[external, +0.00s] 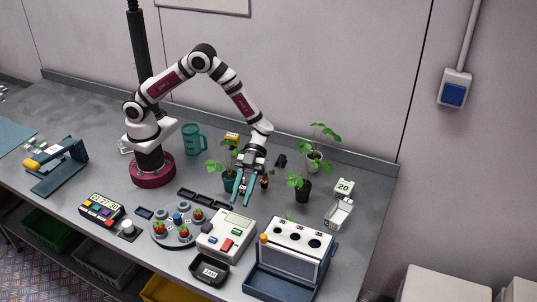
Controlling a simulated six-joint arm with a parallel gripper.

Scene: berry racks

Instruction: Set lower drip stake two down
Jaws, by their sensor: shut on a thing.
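My gripper (242,196) points down over the middle right of the bench, with two long teal fingers. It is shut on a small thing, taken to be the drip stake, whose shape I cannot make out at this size. The fingertips are above the bench, behind the white device with red and green buttons (226,241). A plant in a teal pot (229,184) stands just left of the fingers and is partly hidden by them. A plant in a black pot (302,193) stands to their right, apart from them. I cannot pick out any other drip stake.
A blue stand with a holed white top (289,231) is at the front right. A round grey tray with red berries (166,242) lies front left of my gripper. A small brown bottle (265,182) stands close to the fingers. A teal mug (194,139) is behind.

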